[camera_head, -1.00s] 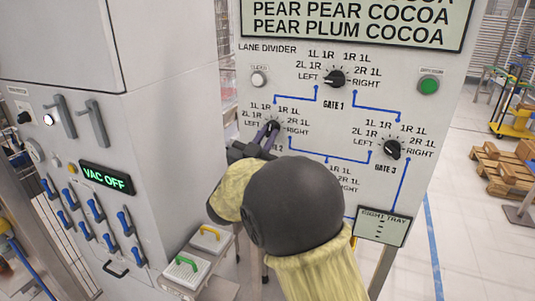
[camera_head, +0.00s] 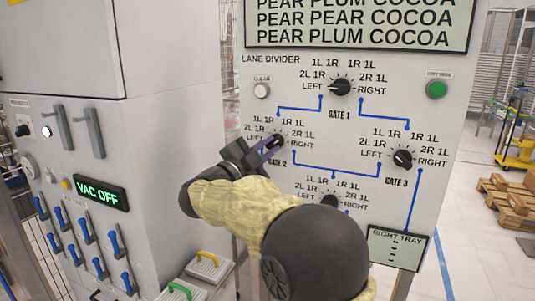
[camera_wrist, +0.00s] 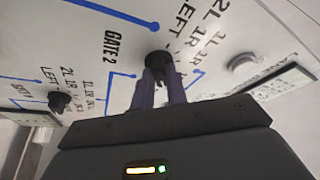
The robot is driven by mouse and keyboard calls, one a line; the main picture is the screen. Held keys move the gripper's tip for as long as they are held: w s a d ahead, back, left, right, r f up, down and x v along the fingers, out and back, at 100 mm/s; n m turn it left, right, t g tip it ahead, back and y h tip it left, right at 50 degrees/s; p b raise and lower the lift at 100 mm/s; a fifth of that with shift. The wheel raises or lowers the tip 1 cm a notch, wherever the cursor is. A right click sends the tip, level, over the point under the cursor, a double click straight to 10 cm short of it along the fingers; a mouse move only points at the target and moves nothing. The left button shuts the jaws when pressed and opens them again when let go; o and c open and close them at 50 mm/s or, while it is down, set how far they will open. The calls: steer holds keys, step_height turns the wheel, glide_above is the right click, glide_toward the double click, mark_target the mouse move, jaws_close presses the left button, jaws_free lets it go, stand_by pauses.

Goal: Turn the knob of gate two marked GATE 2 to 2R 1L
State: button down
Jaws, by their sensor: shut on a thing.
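The GATE 2 knob (camera_head: 279,141) is a black dial on the grey lane divider panel (camera_head: 235,185), with 2L 1R, 1L 1R, 1R 1L, 2R 1L, LEFT and RIGHT printed around it. My gripper (camera_head: 271,147) reaches it from the lower left, its purple fingers shut on the knob. In the wrist view the knob (camera_wrist: 158,62) sits between the fingertips (camera_wrist: 159,78), beside the GATE 2 label. The fingers hide much of the knob, so I cannot tell where its pointer stands. In the head view my gripper covers part of the GATE 2 label.
The GATE 1 knob (camera_head: 341,87) is above right, the GATE 3 knob (camera_head: 403,158) to the right. A lower knob (camera_head: 329,201) is partly behind my arm. A cabinet with blue levers and a VAC OFF display (camera_head: 101,193) stands left. A right tray sign (camera_head: 398,248) is lower right.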

steer(key=shift+f, duration=0.15)
steer(key=c, duration=1.4)
jaws_free()
steer(key=shift+s+a, duration=0.1)
steer(key=b+v, duration=0.1)
steer(key=v, duration=1.6)
steer(key=shift+a, duration=0.1)
